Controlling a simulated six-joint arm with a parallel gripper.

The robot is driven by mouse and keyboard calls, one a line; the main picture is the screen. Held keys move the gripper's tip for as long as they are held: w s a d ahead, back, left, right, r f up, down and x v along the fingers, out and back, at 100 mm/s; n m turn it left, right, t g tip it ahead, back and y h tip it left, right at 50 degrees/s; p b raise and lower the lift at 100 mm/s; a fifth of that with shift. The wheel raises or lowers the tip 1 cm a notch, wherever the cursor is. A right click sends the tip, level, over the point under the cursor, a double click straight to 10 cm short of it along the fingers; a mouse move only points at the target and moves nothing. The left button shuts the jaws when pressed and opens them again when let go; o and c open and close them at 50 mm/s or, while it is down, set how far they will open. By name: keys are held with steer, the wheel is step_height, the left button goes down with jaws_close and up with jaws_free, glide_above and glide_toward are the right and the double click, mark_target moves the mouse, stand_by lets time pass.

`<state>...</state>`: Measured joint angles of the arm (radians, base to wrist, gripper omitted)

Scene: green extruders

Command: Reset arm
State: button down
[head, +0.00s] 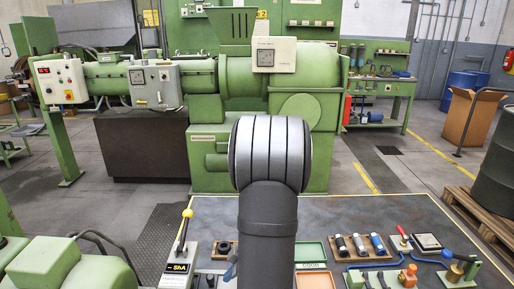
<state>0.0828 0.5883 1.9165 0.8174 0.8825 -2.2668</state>
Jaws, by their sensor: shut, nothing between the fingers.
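My grey arm rises from the bottom middle of the head view, with a broad rounded joint at its top. It stands in front of the green extruder machine and hides part of it. My gripper does not show; the arm's own links may hide it, or it is out of the picture.
A dark workbench (340,222) spans the lower right. On it are a yellow-knobbed lever (187,214), a green tray (311,252), a wooden block with cylinders (359,247), and red and orange fittings. The green extruder (240,80) stands behind. A dark drum (497,165) stands right.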

steer(key=shift+x, duration=0.95)
steer(key=shift+a, duration=0.1)
steer(key=v, duration=0.7)
steer(key=shift+a+r, duration=0.25)
steer(key=shift+r, duration=0.15)
